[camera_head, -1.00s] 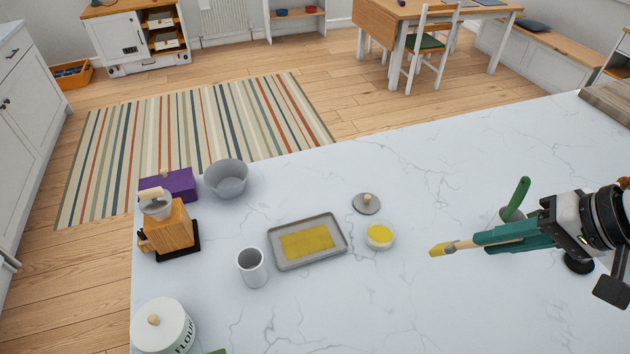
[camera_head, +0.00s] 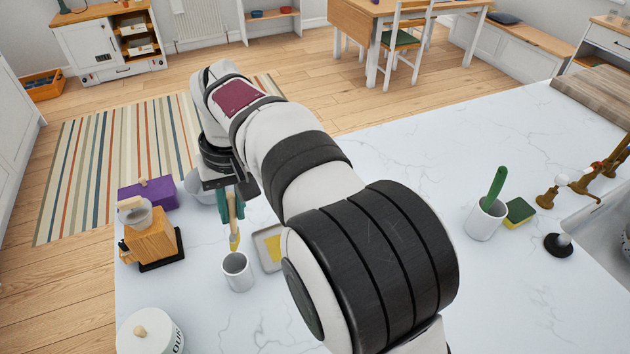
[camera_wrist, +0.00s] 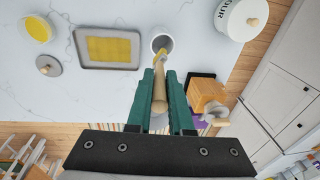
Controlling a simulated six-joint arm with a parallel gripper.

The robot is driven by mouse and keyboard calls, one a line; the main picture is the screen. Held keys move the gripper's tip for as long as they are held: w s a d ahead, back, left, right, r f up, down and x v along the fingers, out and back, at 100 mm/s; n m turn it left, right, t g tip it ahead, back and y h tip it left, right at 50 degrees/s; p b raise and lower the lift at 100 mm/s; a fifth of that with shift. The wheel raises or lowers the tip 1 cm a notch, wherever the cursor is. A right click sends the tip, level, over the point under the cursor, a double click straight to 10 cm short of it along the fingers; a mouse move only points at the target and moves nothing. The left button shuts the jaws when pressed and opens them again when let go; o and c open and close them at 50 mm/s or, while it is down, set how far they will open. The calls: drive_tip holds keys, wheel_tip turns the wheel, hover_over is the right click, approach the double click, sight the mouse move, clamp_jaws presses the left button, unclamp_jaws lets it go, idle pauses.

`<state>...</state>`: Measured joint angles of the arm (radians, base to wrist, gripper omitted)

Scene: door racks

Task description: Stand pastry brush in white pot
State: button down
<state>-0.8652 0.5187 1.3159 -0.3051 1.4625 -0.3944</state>
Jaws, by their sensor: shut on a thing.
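My gripper (camera_head: 232,208) is shut on the pastry brush (camera_wrist: 160,92), which has a wooden handle and yellow bristles. The brush hangs roughly upright with its bristles down. The white pot (camera_head: 237,275) stands on the counter just below the bristles in the head view. In the wrist view the pot (camera_wrist: 168,39) lies beyond the fingertips, and the bristle tip overlaps its near rim. I cannot tell whether the tip is inside the mouth or still above it. The pot is upright and looks empty in the parts that show.
A grey tray (camera_head: 268,262) with a yellow sheet lies right of the pot. A wooden block (camera_head: 152,238) and a flour canister (camera_head: 146,336) stand to the left. My arm hides much of the middle counter. Another white pot (camera_head: 481,224) holds a green-handled tool beside a sponge (camera_head: 519,211).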

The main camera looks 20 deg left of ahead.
sight(235, 241)
drive_tip(key=shift+s+a+f, duration=0.1)
drive_tip(key=shift+s+a, duration=0.3)
drive_tip(key=shift+a, duration=0.15)
drive_tip(key=shift+s+a+f, duration=0.1)
drive_tip(key=shift+f, duration=0.1)
wheel_tip(235, 241, down, 11)
drive_tip(key=shift+f, duration=0.1)
drive_tip(key=c, duration=0.7)
unclamp_jaws()
drive_tip(key=shift+c, duration=0.2)
wheel_tip(235, 241, up, 16)
drive_tip(key=d, duration=0.2)
drive_tip(key=shift+w, duration=0.25)
